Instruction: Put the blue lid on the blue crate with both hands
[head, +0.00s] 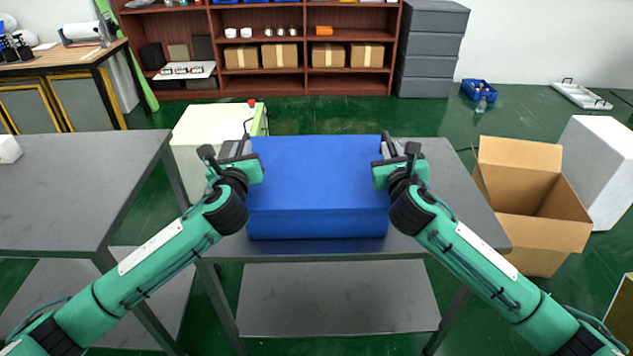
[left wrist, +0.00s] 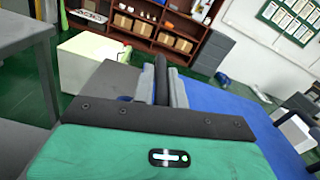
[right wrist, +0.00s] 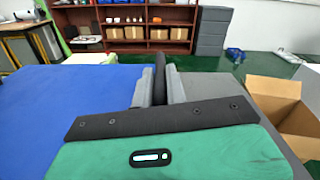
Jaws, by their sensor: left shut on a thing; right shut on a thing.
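The blue lid (head: 318,170) is a flat blue top facing up in the middle of the grey table in the head view. The blue crate's front (head: 318,226) shows below it; I cannot make out a seam between the two. My left gripper (head: 240,149) is shut on the lid's left edge, and my right gripper (head: 391,148) is shut on its right edge. The lid's flat surface also shows in the left wrist view (left wrist: 245,118) and in the right wrist view (right wrist: 60,100). The exact grip points are hidden behind the fingers.
The grey table (head: 440,190) has bare room on the right of the crate. An open cardboard box (head: 525,235) stands on the floor to the right, by a white block (head: 603,165). Another grey table (head: 70,190) stands left. Shelves (head: 300,50) line the back.

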